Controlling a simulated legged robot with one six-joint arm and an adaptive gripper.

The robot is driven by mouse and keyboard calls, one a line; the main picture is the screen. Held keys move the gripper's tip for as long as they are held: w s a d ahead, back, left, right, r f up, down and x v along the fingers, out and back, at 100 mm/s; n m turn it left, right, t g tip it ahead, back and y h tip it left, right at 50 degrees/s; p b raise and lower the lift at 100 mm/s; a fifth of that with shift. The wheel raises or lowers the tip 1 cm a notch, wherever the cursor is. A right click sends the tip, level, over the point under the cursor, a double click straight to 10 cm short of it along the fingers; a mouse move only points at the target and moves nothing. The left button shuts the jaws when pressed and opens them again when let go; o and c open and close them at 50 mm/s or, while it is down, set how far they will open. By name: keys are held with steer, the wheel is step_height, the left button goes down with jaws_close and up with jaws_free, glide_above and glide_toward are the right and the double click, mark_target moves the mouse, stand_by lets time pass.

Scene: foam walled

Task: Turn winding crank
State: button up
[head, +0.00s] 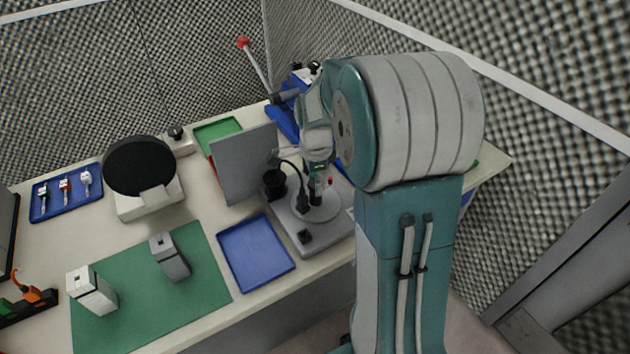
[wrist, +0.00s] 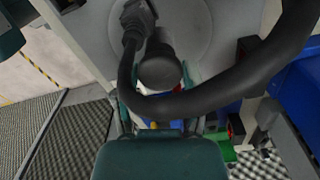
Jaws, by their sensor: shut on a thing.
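A grey winding device (head: 305,238) stands on the bench right of centre in the head view, with a pale round disc (head: 322,208) on top. A dark upright crank handle (head: 316,194) rises from the disc; it shows as a black knob (wrist: 160,68) in the wrist view. My gripper (head: 318,178) is above the disc and shut on the crank handle. In the wrist view, its teal fingers (wrist: 158,82) stand on either side of the knob. A black cable crosses in front, and my arm hides part of the device.
An empty blue tray (head: 256,253) lies just left of the device, and an upright grey panel (head: 245,165) stands behind it. A green mat (head: 205,265) holds two grey blocks. A red-knobbed lever (head: 243,42) rises at the back near the foam wall.

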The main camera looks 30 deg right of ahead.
steer(key=shift+f+n, duration=0.1)
steer(key=shift+n, duration=11.4)
steer(key=shift+w+n, duration=0.1)
steer(key=shift+n, duration=11)
